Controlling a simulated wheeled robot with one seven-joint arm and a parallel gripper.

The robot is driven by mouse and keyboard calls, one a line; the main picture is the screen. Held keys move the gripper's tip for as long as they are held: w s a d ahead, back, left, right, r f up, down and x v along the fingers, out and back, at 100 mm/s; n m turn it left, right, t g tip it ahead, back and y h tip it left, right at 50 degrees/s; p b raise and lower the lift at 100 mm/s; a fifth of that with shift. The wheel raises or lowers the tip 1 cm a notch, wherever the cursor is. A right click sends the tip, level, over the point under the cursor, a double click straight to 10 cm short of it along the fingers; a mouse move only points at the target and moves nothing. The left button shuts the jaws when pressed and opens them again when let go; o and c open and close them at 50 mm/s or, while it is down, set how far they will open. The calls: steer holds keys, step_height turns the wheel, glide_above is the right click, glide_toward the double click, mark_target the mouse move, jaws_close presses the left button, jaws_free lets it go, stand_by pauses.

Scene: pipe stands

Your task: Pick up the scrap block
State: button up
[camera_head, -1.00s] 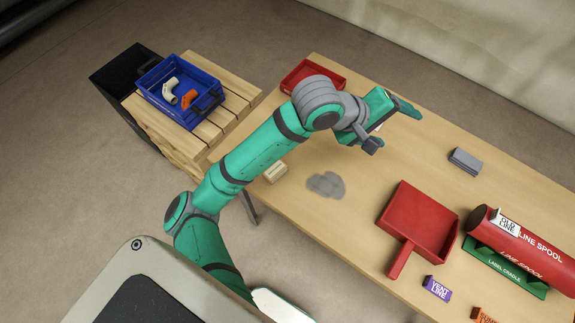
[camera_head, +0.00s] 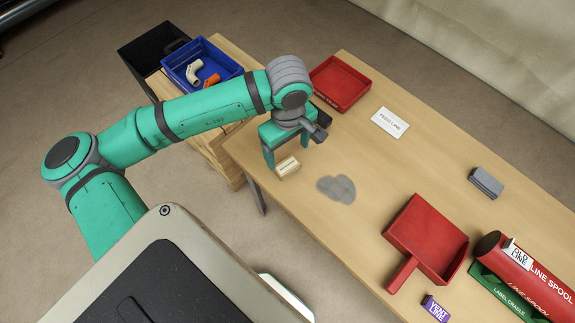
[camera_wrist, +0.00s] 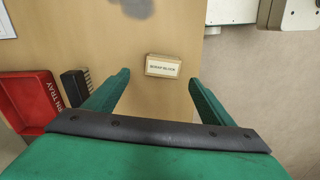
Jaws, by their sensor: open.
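The scrap block (camera_head: 287,166) is a small cream block with a printed label, lying on the wooden table near its left edge. In the wrist view the scrap block (camera_wrist: 163,66) sits ahead of and between the two green fingers, apart from both, with its label readable. My gripper (camera_head: 285,161) is over the left end of the table with its fingers pointing down beside the block. In the wrist view my gripper (camera_wrist: 160,80) is open and empty. The exact height of the fingertips above the table is hard to tell.
A red tray (camera_head: 340,84) and a dark brush-like object (camera_wrist: 75,88) are near my gripper. A grey pile or stain (camera_head: 336,189), red dustpan (camera_head: 425,238), grey block (camera_head: 486,182) and red spool (camera_head: 515,262) lie rightward. A blue bin (camera_head: 201,65) stands left.

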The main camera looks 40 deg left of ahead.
mark_target(287, 166)
steer(key=shift+s+d+f, duration=0.1)
steer(key=shift+s+f, duration=0.05)
steer(key=shift+f, duration=1.7)
steer(key=shift+s+f, duration=0.15)
steer(key=shift+f, duration=1.7)
steer(key=c, duration=1.2)
